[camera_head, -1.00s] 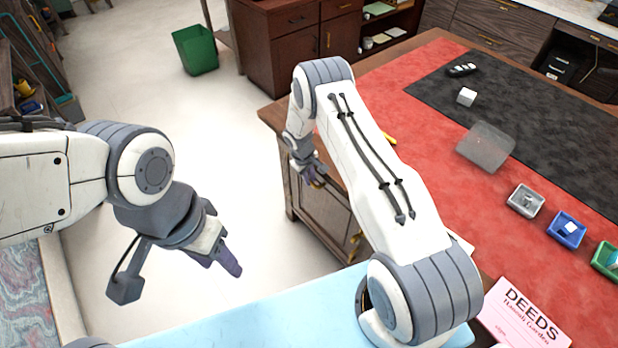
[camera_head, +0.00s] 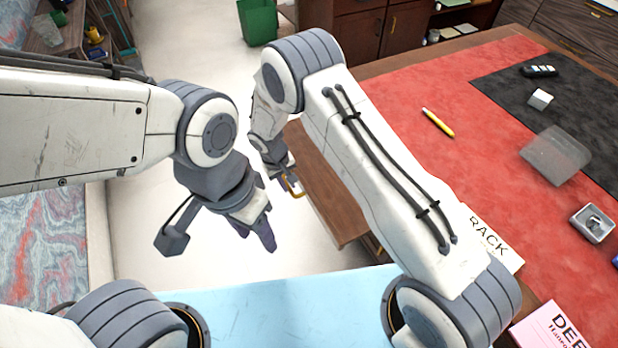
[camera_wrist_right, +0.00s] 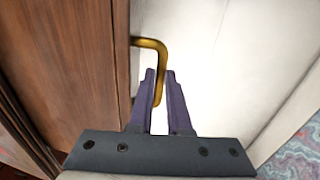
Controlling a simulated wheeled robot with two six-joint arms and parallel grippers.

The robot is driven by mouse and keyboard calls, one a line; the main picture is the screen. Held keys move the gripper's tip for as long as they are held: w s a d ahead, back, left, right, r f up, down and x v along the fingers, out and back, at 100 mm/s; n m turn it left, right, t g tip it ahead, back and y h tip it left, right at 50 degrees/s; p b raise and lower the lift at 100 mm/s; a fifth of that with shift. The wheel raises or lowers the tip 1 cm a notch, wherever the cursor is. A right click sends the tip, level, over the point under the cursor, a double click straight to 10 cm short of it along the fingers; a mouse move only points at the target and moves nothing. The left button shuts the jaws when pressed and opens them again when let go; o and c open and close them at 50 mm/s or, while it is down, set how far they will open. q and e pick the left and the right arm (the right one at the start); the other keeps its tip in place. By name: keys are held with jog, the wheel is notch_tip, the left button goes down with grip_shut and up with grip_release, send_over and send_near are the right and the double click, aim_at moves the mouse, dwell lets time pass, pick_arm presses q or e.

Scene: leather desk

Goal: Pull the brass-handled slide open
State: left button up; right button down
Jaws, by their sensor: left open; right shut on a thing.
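The slide (camera_head: 328,192) is a brown wooden board that stands out from the left side of the desk, over the pale floor. Its brass handle (camera_head: 297,193) is at its outer end. My right gripper (camera_head: 284,180) is at this handle, partly hidden by its own arm. In the right wrist view the brass handle (camera_wrist_right: 152,42) bends down between the purple fingers of my right gripper (camera_wrist_right: 160,90), which are shut on it. Brown wood of the slide (camera_wrist_right: 75,50) fills the left there. My left gripper (camera_head: 266,230) is open and empty, in the air left of the slide.
The desk's red leather top (camera_head: 420,85) holds a yellow pen (camera_head: 438,123), a clear box (camera_head: 555,155), a grey tray (camera_head: 592,223) and cards. A green bin (camera_head: 257,22) stands on the floor behind. The floor left of the slide is clear.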

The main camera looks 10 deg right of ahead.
jog(key=shift+s+a, duration=0.25)
jog(key=shift+a, duration=0.5)
jog(key=shift+s+a, duration=0.25)
jog(key=shift+a, duration=0.5)
jog(key=c, duration=0.9)
grip_release()
jog(key=shift+o, duration=0.2)
jog(key=shift+r, duration=0.1)
notch_tip(320, 180, up, 10)
jog(key=a+b, duration=0.1)
jog(key=shift+s+a, duration=0.3)
jog(key=shift+s, duration=0.05)
jog(key=shift+r, duration=0.1)
